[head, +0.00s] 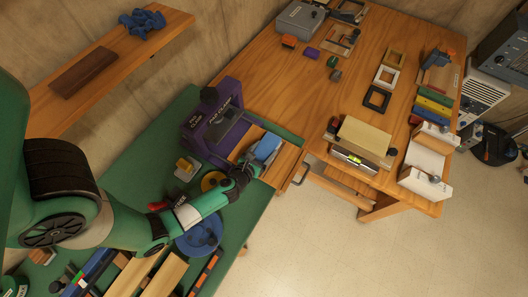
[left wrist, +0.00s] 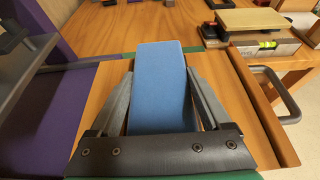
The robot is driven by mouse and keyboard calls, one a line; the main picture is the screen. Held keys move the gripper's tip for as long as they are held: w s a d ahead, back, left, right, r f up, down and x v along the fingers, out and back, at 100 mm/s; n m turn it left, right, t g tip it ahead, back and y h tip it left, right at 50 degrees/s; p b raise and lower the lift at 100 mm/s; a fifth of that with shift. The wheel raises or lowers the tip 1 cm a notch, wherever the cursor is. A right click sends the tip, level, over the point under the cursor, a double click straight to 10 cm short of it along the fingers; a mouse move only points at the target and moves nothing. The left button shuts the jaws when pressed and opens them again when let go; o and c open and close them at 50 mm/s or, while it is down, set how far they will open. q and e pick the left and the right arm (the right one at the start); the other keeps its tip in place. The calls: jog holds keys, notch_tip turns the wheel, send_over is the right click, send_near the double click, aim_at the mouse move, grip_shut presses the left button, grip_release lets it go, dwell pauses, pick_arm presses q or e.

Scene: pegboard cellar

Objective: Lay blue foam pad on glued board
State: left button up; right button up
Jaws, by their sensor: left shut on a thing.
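The blue foam pad (head: 266,147) is between the fingers of my left gripper (head: 251,166). In the left wrist view the pad (left wrist: 160,85) fills the space between the two grey fingers and points away from me. A wooden board (head: 284,166) lies under it, beside the purple clamp (head: 215,124). The board (left wrist: 222,80) shows on both sides of the pad in the left wrist view. I cannot tell whether the pad touches the board, and no glue is clearly visible. My right gripper is not in view.
A wooden table (head: 300,90) stands beyond with frames, blocks and a spirit level (head: 352,160). A shelf (head: 120,50) is at upper left.

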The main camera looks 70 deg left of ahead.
pick_arm(q)
jog(key=shift+f, duration=0.1)
jog(key=o, duration=1.1)
jog(key=shift+o, duration=0.2)
jog(key=shift+r, duration=0.35)
jog(key=p+v, duration=0.1)
jog(key=v, duration=1.1)
